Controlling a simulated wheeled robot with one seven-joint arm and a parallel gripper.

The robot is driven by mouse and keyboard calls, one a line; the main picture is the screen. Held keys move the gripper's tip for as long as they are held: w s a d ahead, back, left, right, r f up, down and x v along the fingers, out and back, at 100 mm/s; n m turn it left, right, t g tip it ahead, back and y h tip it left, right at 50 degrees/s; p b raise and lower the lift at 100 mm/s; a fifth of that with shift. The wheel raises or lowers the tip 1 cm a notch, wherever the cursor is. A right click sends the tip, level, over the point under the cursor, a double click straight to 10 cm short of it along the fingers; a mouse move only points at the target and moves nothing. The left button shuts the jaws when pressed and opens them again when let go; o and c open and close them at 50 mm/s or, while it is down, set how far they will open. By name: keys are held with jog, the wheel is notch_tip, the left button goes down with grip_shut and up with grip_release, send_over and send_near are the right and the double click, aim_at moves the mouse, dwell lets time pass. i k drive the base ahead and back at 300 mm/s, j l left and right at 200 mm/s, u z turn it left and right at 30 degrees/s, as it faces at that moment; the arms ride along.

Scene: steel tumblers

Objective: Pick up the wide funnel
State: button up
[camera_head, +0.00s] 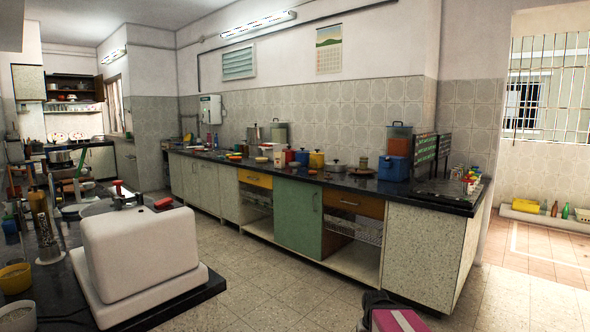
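I cannot make out the wide funnel for certain among the crowded kitchenware. On the near left counter (150,312) stands a narrow brownish upright object (43,222) with a flared pale foot; I cannot tell whether it is a funnel. My gripper is not in view.
A long dark-topped counter (345,183) along the far wall holds pots, tins and racks. The tiled floor (270,290) between is open, with a pink and black object (398,320) at the bottom.

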aim_at(294, 165)
jog(key=i+u, duration=0.3)
jog(key=i+j+u, duration=0.1)
jog(key=u, duration=0.15)
jog(key=i, duration=2.2)
